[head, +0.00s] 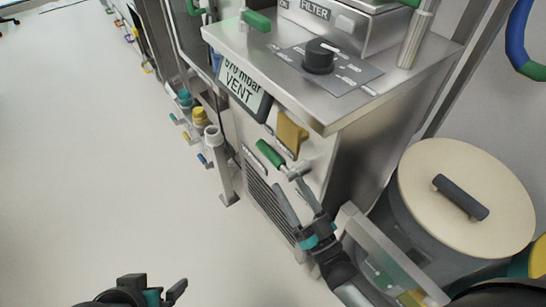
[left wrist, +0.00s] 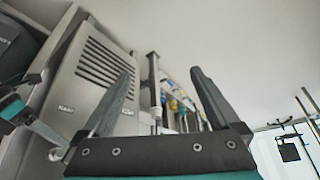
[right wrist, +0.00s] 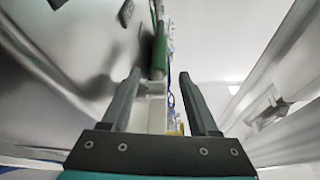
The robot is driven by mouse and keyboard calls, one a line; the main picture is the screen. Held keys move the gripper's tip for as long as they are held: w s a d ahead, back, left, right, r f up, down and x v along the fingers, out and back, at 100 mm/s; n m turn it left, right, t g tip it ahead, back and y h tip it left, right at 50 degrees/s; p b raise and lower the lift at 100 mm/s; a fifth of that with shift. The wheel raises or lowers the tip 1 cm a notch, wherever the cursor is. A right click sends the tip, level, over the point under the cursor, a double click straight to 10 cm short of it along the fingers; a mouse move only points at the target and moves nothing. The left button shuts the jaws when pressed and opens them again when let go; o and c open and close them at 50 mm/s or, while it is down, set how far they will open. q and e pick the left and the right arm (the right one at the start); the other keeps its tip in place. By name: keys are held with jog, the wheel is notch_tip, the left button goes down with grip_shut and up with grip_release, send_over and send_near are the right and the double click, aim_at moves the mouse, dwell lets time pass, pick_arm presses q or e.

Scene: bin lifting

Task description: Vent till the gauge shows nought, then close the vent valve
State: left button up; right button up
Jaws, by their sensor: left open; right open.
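The gauge display (head: 245,86) on the steel cabinet's front reads VENT and an mbar figure that looks like 570; its top edge is hard to read. Below it, a valve with a green handle (head: 270,154) sticks out of the front. Its handle slants up and left. My right gripper (head: 292,187) is open just below this valve, fingers pointing up toward it. In the right wrist view a green handle (right wrist: 161,52) shows beyond and between the open fingertips. My left gripper (head: 156,290) is open and empty, low over the floor and away from the cabinet.
A black knob (head: 319,56) sits on the cabinet top beside a FILTER box (head: 340,22). A grey drum with a cream lid (head: 466,198) stands at right. The floor (head: 90,150) at left is clear.

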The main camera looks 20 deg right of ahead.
aim_at(277, 165)
jog(key=b+x, duration=0.1)
jog(key=x, duration=0.5)
jog(key=shift+w+a+r, duration=0.1)
jog(key=shift+w, duration=0.15)
pick_arm(q)
jog(key=shift+w+d+f+t+h, duration=0.25)
jog(key=shift+w+d+t+h, duration=0.15)
jog(key=shift+w+d+t, duration=0.4)
jog(key=shift+w+d+f+t+h, duration=0.2)
jog(key=shift+w+d+t+h, duration=0.2)
jog(key=shift+w+d+t, duration=0.35)
pick_arm(e)
jog(key=shift+x, duration=0.95)
pick_arm(q)
jog(key=shift+d+g, duration=0.15)
jog(key=shift+g, duration=0.1)
pick_arm(e)
grip_shut()
